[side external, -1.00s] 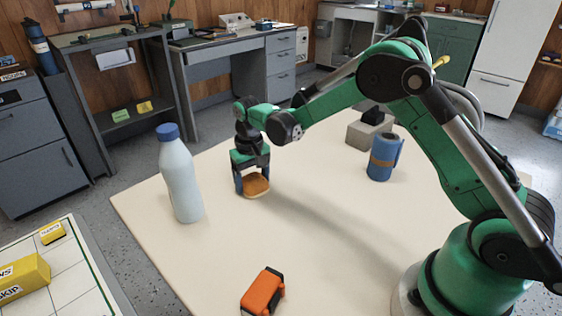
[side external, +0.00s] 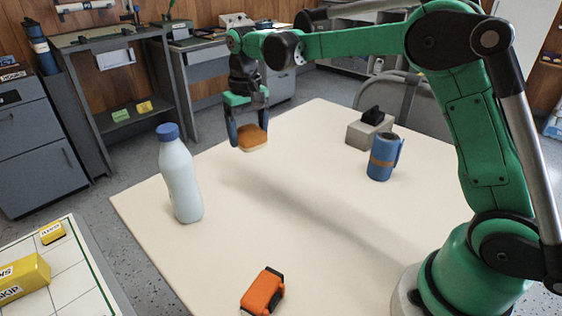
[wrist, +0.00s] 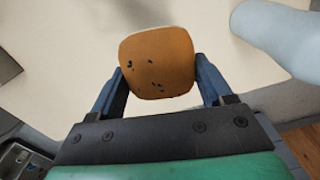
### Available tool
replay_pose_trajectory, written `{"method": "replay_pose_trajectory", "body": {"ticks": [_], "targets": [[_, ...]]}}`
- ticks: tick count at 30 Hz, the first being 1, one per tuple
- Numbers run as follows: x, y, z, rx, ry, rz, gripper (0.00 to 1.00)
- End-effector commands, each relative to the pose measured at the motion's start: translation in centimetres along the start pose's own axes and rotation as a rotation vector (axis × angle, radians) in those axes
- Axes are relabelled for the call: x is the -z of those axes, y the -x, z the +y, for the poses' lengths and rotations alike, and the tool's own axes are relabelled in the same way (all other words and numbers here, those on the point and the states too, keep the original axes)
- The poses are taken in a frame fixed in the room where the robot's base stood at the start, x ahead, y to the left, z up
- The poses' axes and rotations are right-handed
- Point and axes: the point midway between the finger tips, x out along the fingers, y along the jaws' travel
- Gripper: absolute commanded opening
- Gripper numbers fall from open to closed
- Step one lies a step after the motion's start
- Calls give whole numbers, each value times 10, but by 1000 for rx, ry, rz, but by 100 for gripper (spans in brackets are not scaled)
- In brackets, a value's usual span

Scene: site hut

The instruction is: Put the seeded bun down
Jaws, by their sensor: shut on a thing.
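The seeded bun (side external: 252,138) is orange-brown on top with a pale underside. My gripper (side external: 250,139) is shut on it and holds it in the air above the far part of the cream table (side external: 290,230). In the wrist view the bun (wrist: 157,62) sits between the two blue fingers of my gripper (wrist: 160,75), with a few dark specks on its top.
A white bottle with a blue cap (side external: 180,180) stands left of the bun. An orange object (side external: 263,291) lies at the front. The table's middle is clear.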

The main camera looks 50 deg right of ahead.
Motion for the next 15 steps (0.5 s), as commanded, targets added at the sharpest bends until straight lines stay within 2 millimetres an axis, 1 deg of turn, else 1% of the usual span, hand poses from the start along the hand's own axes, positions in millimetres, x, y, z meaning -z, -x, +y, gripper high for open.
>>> {"method": "replay_pose_trajectory", "body": {"ticks": [1, 3, 6, 9, 12, 14, 15], "targets": [[0, 14, 0, 0, 0, 0, 12], [0, 31, 0, 0, 0, 0, 12], [0, 50, 0, 0, 0, 0, 12], [1, 64, 0, 0, 0, 0, 12], [1, 72, 1, 0, 0, 0, 12], [1, 76, 6, 0, 3, 0, 12], [2, 78, 13, 0, 9, 0, 12]]}}
